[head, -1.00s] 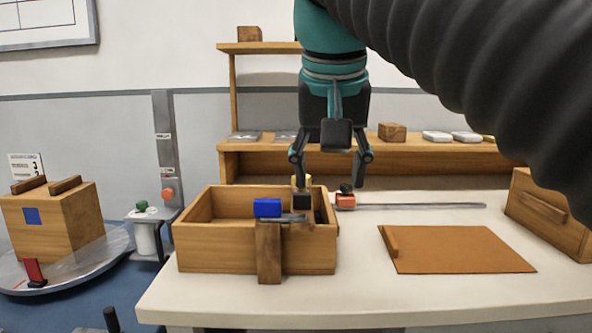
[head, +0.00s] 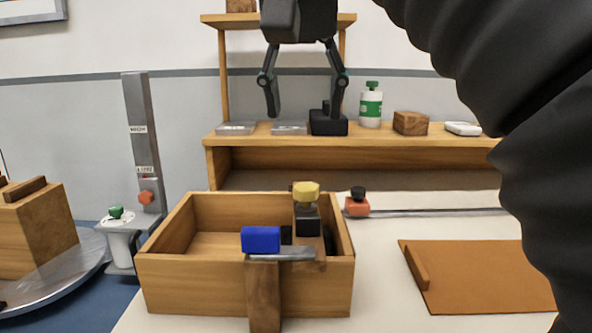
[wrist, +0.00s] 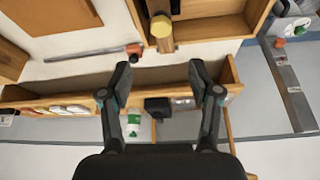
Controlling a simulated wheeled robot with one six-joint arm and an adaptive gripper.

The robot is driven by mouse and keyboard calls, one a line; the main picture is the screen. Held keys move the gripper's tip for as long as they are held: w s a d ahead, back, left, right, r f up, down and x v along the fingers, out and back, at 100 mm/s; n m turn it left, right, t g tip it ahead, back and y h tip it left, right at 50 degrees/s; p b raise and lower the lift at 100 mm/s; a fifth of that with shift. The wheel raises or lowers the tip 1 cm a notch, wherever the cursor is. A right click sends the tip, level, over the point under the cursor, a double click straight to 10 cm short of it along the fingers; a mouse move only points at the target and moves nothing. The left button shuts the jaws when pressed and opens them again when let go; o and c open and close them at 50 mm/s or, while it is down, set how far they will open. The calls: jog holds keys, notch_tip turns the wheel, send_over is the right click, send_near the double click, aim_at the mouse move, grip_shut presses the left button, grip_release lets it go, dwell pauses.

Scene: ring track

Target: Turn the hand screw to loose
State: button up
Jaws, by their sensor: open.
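A yellow knob (head: 306,193), likely the hand screw, sits above a black block (head: 308,221) at the right part of an open wooden box (head: 160,255). The knob also shows in the wrist view (wrist: 161,27), top middle. A blue block (head: 261,239) and a flat metal bar (head: 290,254) lie at the box's front wall, over a wooden upright (head: 264,295). My gripper (head: 304,110) is open and empty, above and behind the knob in the head view. In the wrist view my gripper (wrist: 160,72) has its fingers spread, with the knob beyond the fingertips.
A shelf (head: 350,142) behind holds a black fixture (head: 328,123), a green-capped bottle (head: 371,106) and a wooden block (head: 410,123). An orange clamp (head: 357,206) on a rod lies right of the box. A brown board (head: 480,275) lies on the white table. A turntable stands left.

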aim_at(306, 186)
jog(key=b+x, duration=0.1)
jog(key=x, duration=1.3)
jog(key=shift+w+a+r, duration=0.1)
jog(key=shift+w, duration=0.05)
jog(key=c, duration=1.1)
jog(key=shift+c, duration=0.2)
